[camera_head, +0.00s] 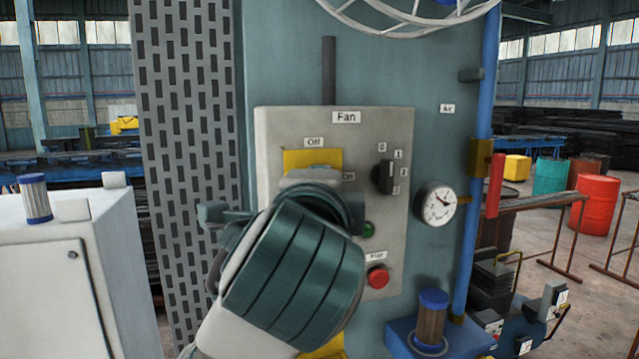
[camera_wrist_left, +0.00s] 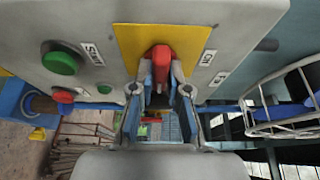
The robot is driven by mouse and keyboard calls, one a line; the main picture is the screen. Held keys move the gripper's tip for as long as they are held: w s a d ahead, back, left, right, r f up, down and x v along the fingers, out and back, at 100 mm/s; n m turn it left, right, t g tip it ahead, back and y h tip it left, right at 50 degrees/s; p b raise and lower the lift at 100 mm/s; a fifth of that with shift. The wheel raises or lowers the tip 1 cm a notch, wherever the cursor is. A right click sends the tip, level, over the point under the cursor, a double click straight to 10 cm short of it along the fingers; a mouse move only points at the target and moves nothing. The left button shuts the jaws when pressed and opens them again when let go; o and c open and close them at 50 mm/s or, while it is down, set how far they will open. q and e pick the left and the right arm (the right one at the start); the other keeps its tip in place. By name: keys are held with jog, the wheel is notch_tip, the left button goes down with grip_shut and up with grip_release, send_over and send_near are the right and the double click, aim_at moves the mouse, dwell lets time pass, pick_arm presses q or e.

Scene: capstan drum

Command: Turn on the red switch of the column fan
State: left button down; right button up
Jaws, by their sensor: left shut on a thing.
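The red switch (camera_wrist_left: 161,62) of the fan stands out from a yellow plate (camera_wrist_left: 133,42) in the left wrist view. My left gripper (camera_wrist_left: 160,88) is shut on it, with one finger on each side. In the head view, the grey panel (camera_head: 365,135) labelled "Fan" is on the column, with the yellow plate (camera_head: 300,158) at its upper left. The "Off" label (camera_head: 314,142) is above the plate and the "On" label (camera_head: 348,176) lies lower right, partly covered. My left wrist and hand hide the switch there. My right gripper is not in view.
Right of the switch are a black rotary knob (camera_head: 384,177), a green button (camera_head: 368,230), a red button (camera_head: 377,277) and a round gauge (camera_head: 437,204). A blue pipe (camera_head: 484,100) runs up the column's right edge. A white cabinet (camera_head: 60,270) stands at the left.

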pick_arm(q)
jog(key=shift+w+d+f, duration=0.1)
jog(key=shift+f, duration=0.2)
jog(key=c, duration=1.2)
grip_release()
jog(key=shift+c, duration=0.2)
jog(key=shift+o, duration=0.5)
jog(key=shift+d+r, duration=0.1)
jog(key=shift+d, duration=0.05)
jog(key=s, duration=1.1)
jog(key=shift+s+a, duration=0.4)
jog(key=shift+w+d, duration=0.1)
jog(key=shift+w, duration=0.05)
